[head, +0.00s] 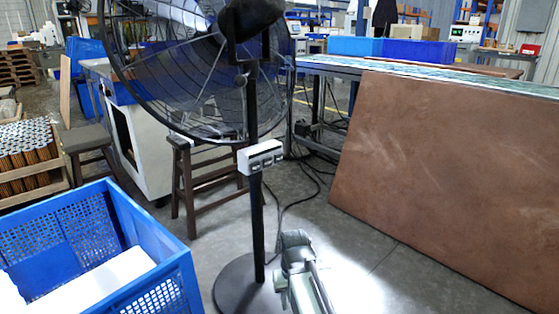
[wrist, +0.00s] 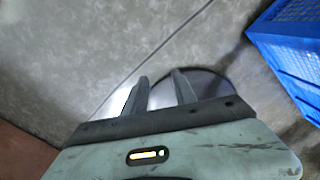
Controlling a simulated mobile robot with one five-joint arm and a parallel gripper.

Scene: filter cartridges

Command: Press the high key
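A large black pedestal fan (head: 200,70) stands in the middle of the head view. A pale control box (head: 247,158) is fixed to its pole, with a few small dark keys (head: 266,162) in a row on its front. The keys' labels are too small to read, so I cannot tell which is the high key. My gripper (head: 294,238) is low in front of the fan, below and right of the box, apart from it. In the wrist view its two fingers (wrist: 160,76) stand apart with nothing between them. The keys are not in the wrist view.
The fan's round base (head: 240,288) is on the floor; its edge also shows in the wrist view (wrist: 208,84). A blue crate (head: 150,230) stands at the left, wooden stools (head: 190,165) behind. A large brown panel (head: 440,170) leans at the right. Cables lie behind the pole.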

